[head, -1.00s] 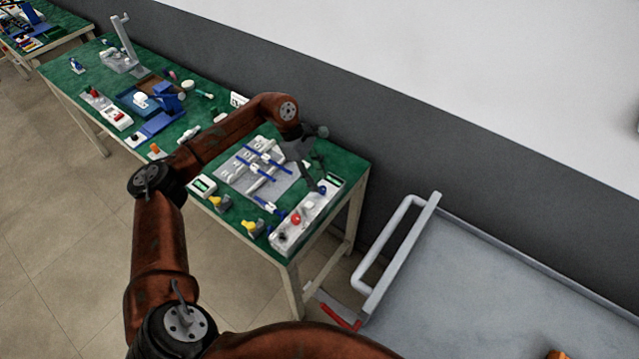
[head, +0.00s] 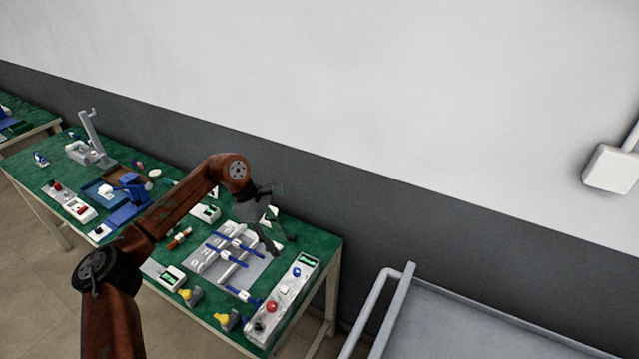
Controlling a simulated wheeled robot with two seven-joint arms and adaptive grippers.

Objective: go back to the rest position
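My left gripper (head: 279,222) is at the end of the rust-brown arm that comes in from the left. It hangs over the back right part of the green-topped table (head: 318,245). Its dark fingers look spread, with nothing visible between them. Below and left of it, white pump-like parts with blue pieces (head: 232,249) lie on a grey plate (head: 257,268). My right gripper is out of view.
A long white control box (head: 285,291) with red and blue buttons lies along the table's right end. Yellow-topped parts (head: 228,320) are at the front edge. A grey cart (head: 450,325) stands at the lower right. A grey and white wall is behind.

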